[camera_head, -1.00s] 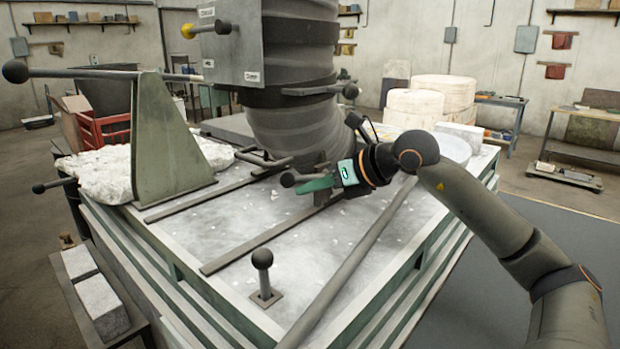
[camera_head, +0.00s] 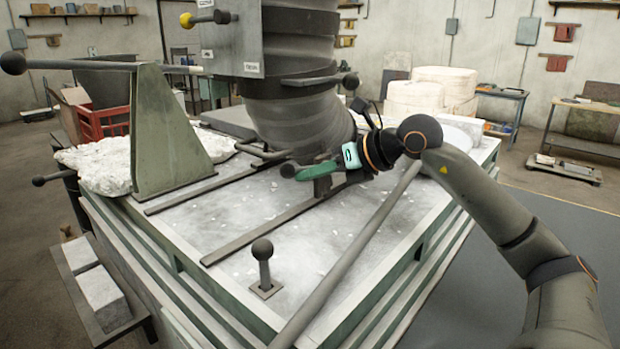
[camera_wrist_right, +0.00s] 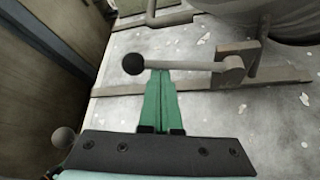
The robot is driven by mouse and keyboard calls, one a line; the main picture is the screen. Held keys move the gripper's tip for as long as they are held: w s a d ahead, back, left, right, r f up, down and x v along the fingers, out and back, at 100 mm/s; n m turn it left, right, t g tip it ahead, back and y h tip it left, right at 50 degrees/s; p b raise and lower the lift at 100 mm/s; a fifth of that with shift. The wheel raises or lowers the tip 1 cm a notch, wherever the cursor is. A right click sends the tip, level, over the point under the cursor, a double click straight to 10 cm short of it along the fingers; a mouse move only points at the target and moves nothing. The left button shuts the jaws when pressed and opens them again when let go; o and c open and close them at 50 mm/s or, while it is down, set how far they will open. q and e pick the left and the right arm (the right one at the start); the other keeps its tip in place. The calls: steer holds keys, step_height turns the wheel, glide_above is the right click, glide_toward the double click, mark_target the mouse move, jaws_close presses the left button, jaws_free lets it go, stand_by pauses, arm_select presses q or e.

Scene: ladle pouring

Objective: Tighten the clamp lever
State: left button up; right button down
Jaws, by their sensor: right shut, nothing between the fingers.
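The clamp lever has a dark ball knob (camera_head: 288,170) and, in the right wrist view, a pale straight arm (camera_wrist_right: 185,66) running from the knob to a pivot block (camera_wrist_right: 232,70) on a flat bar. In the head view the arm is largely hidden by my gripper. My right gripper (camera_head: 308,172) has green fingers, shut and empty. In the right wrist view its fingertips (camera_wrist_right: 160,73) lie at the lever arm just beside the knob. I cannot tell whether they touch it. My left gripper is not in view.
A big dark ribbed cylinder (camera_head: 300,125) stands close behind the lever. A pale bench top (camera_head: 235,215) carries flat bars, a long rod (camera_head: 350,250) and an upright ball-topped post (camera_head: 262,262). A green triangular bracket (camera_head: 165,140) stands at left. The front bench top is mostly clear.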

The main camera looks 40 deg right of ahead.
steer(key=shift+d+r, duration=0.1)
steer(key=shift+r, duration=0.15)
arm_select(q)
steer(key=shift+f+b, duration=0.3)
arm_select(e)
steer(key=shift+w+d+r+m+t+y, duration=0.1)
steer(key=shift+d+r+m+y, duration=0.2)
steer(key=shift+r+m+y, duration=0.3)
steer(key=shift+s+d+r+m+t+y, duration=0.1)
steer(key=shift+d+r+m+y, duration=0.3)
steer(key=shift+r+m, duration=0.2)
steer(key=shift+w+d+r+m+t+y, duration=0.1)
steer(key=shift+d+r+m+y, duration=0.15)
steer(key=shift+r+m+y, duration=0.3)
steer(key=shift+f, duration=0.2)
